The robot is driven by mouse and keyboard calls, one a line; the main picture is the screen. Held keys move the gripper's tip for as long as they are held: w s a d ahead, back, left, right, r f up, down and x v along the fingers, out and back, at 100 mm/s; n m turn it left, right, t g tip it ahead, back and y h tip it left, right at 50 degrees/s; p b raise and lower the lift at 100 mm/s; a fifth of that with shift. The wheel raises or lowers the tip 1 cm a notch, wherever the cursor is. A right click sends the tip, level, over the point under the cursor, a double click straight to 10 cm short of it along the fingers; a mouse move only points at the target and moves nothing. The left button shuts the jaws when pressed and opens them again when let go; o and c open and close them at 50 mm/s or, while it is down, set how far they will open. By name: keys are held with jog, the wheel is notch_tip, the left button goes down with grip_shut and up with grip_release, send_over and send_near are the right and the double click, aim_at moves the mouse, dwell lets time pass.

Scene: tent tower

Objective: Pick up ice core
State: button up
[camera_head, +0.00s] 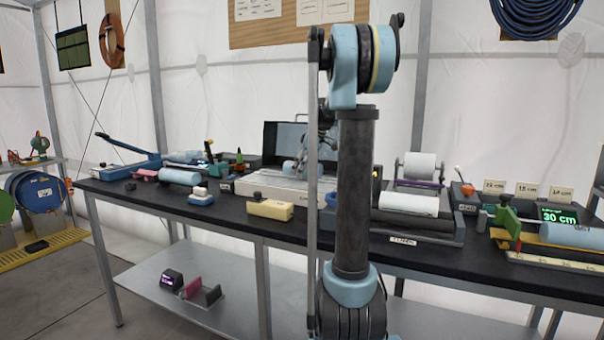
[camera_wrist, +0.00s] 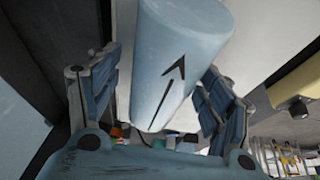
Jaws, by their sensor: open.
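A pale blue ice core (camera_wrist: 180,50) with a black arrow on its side fills the upper middle of the wrist view. My gripper (camera_wrist: 160,68) is open, with one blue jointed finger on each side of the core. A gap shows on the left; on the right the finger is close to the core, and I cannot tell whether it touches. In the head view my gripper (camera_head: 299,168) is partly hidden behind my arm, over the white tray-like box on the bench. Other pale blue cylinders lie at the left (camera_head: 180,177) and far right (camera_head: 572,236) of the bench.
The black bench (camera_head: 150,200) is crowded. A blue lever tool (camera_head: 125,165) stands left, a cream block (camera_head: 270,209) in front, a roller stand (camera_head: 418,168) with a white roll (camera_head: 408,204) right of my arm. A "30 cm" display (camera_head: 559,216) stands far right.

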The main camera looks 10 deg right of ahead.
jog(key=c, duration=1.4)
jog(key=shift+c, duration=0.4)
jog(key=shift+r, duration=0.15)
